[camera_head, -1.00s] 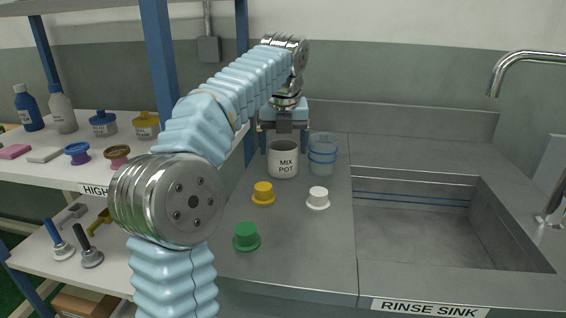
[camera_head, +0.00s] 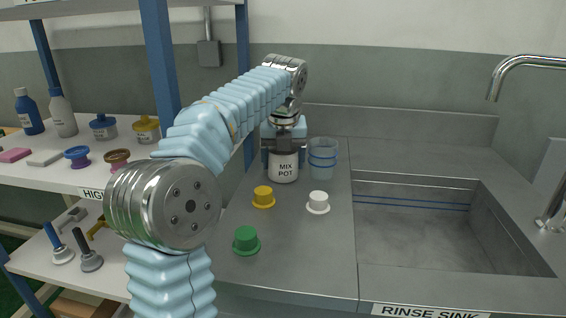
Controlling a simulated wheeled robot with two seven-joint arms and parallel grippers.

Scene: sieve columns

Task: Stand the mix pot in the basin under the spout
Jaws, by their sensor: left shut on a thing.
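The mix pot (camera_head: 285,169) is a light cup labelled MIX POT. It stands upright on the steel counter left of the sink. My left gripper (camera_head: 284,152) is over it, shut on its upper part, and hides its rim. The basin (camera_head: 420,232) is the empty recessed sink at the right, marked RINSE SINK. The spout (camera_head: 496,82) is a curved chrome tap arching over the basin from the right. My right gripper is not in view.
A clear cup with blue bands (camera_head: 323,160) stands close to the right of the pot. Yellow (camera_head: 263,197), white (camera_head: 318,203) and green (camera_head: 246,241) stoppers stand in front on the counter. A blue-post shelf (camera_head: 160,60) with bottles is at left.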

